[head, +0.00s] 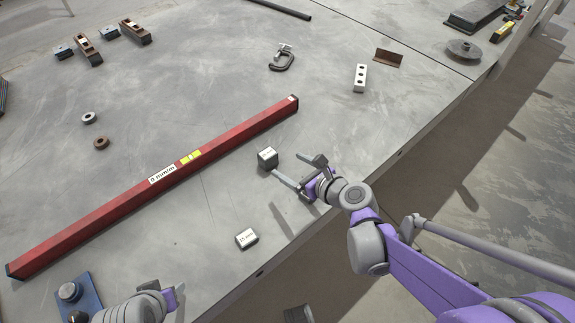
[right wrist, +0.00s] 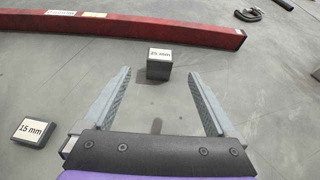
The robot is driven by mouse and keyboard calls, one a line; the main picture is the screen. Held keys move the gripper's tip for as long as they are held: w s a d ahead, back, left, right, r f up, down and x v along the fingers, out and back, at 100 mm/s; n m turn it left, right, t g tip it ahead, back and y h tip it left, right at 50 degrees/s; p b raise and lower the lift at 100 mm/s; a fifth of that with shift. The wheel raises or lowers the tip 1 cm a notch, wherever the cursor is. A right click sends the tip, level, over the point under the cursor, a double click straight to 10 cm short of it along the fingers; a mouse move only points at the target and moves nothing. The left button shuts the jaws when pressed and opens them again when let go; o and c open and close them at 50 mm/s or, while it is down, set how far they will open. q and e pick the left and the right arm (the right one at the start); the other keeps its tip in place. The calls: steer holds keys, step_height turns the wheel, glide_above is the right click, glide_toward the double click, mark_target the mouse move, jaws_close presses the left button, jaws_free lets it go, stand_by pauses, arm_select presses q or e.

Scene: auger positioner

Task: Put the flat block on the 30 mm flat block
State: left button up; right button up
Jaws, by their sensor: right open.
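A small grey block (head: 268,157) with a white label on top stands on the table by the tip of one right finger in the head view. In the right wrist view this block (right wrist: 159,66) appears between and just beyond the fingertips; its label seems to read 25 mm. A lower, flat block labelled 15 mm (head: 247,238) lies nearer the table edge; it also shows at the left of the right wrist view (right wrist: 34,131). My right gripper (head: 287,163) is open and empty. My left gripper (head: 176,297) is partly visible at the bottom; its jaw state is unclear.
A long red level (head: 150,190) lies diagonally beyond the blocks. A clamp (head: 282,58), a white holed block (head: 360,78) and a rusty angle piece (head: 388,58) lie farther back. A blue fixture (head: 88,292) stands at bottom left. Clear table surrounds both blocks.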

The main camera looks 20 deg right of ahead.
steer(key=s+a+n, duration=0.1)
steer(key=n, duration=0.2)
steer(key=s+a+f+n+g, duration=0.1)
steer(key=s+n, duration=0.1)
steer(key=s+a+n+g, duration=0.1)
steer(key=n, duration=0.2)
steer(key=shift+s+a+f+n, duration=0.15)
steer(key=shift+s+n, duration=0.1)
steer(key=shift+n, duration=0.05)
steer(key=s+n+g, duration=0.1)
steer(key=n, duration=0.2)
steer(key=s+f+n+g, duration=0.1)
steer(key=s+n, duration=0.1)
steer(key=s+a+n, duration=0.1)
steer(key=s+n, duration=0.1)
steer(key=n, duration=0.1)
steer(key=shift+s+a+f+n+g+h, duration=0.1)
steer(key=shift+s+f+n+g+h, duration=0.1)
steer(key=shift+f+n+g+h, duration=0.15)
steer(key=s+d+f+n+g+h, duration=0.1)
steer(key=s+d+n+g+h, duration=0.2)
steer(key=s+n, duration=0.5)
steer(key=n+h, duration=0.1)
steer(key=n, duration=0.5)
steer(key=shift+s+d+f, duration=0.2)
steer(key=shift+s+d, duration=0.2)
